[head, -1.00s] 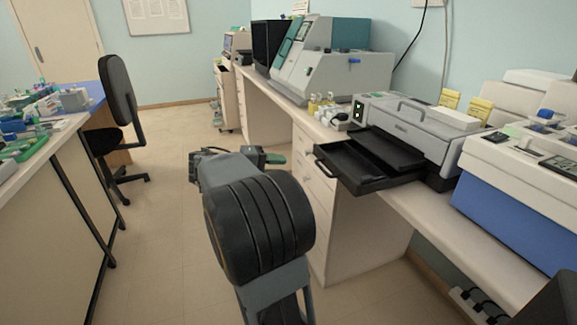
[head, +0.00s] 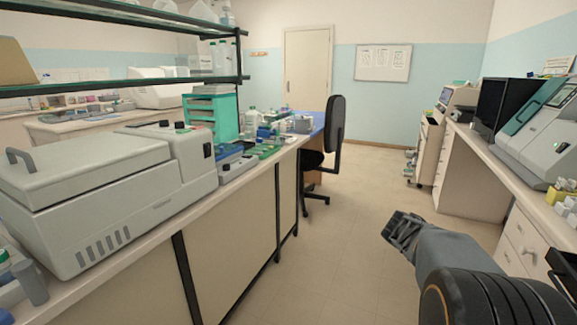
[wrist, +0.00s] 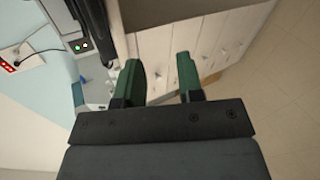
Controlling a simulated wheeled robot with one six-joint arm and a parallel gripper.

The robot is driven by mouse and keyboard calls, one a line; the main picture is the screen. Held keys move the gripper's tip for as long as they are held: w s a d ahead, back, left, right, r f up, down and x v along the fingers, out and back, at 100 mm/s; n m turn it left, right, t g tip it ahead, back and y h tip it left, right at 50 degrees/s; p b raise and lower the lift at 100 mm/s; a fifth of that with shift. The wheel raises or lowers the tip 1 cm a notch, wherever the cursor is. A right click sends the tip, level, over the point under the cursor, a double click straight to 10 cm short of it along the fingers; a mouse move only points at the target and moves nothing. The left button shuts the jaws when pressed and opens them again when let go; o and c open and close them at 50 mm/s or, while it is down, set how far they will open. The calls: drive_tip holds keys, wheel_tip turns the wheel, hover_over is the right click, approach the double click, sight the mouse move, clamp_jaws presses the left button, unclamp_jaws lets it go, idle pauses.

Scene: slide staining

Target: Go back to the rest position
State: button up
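My gripper (head: 402,232) is over the aisle floor, low and right of centre in the head view, with my dark arm behind it at the lower right. In the wrist view my gripper (wrist: 161,78) shows two green fingers standing apart with nothing between them. Beyond the fingers, the wrist view shows the white drawer front (wrist: 190,40) of the right-hand counter. The gripper touches nothing that I can see.
A left bench (head: 236,220) carries a large grey machine (head: 90,190) and a teal drawer unit (head: 212,115). A black chair (head: 334,125) stands at its far end. A right counter (head: 470,150) holds machines. The floor (head: 345,260) between is clear.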

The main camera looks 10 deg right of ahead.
drive_tip(key=s+a+r+n+t+y+p, duration=0.1)
drive_tip(key=a+t+y+p, duration=0.25)
drive_tip(key=a+p, duration=0.4)
drive_tip(key=a+r+n+t+y+p, duration=0.25)
drive_tip(key=a+y+p, duration=0.2)
drive_tip(key=a, duration=0.65)
drive_tip(key=s+a+r+t+y+p, duration=0.3)
drive_tip(key=a+r+p, duration=0.4)
drive_tip(key=a+r, duration=0.2)
drive_tip(key=shift+a+t+p, duration=0.4)
drive_tip(key=shift+a, duration=0.2)
drive_tip(key=shift+d+r, duration=0.1)
drive_tip(key=shift+d, duration=0.1)
